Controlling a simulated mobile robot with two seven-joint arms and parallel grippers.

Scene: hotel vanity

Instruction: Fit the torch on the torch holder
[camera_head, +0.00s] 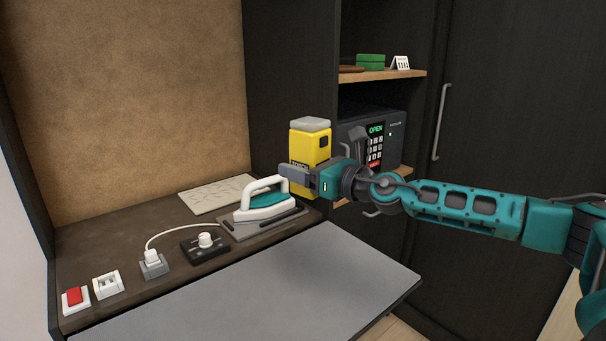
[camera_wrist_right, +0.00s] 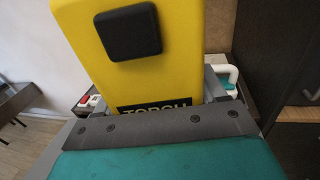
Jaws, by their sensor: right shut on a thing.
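A yellow torch (camera_head: 309,145) with a grey top and a dark button is held upright by my right gripper (camera_head: 298,174), at the right end of the vanity. My right gripper is shut on it. In the right wrist view the torch (camera_wrist_right: 185,75) fills the upper middle, with its black button and a "TORCH" label partly hidden by the gripper. I cannot clearly make out a torch holder in either view. My left gripper is not in view.
A white and teal iron (camera_head: 266,200) stands on a grey rest left of the torch. A dial box (camera_head: 205,246), a plug (camera_head: 152,262) and switches (camera_head: 75,297) line the counter. A safe (camera_head: 382,135) sits in the shelf behind. The grey front board (camera_head: 270,285) is clear.

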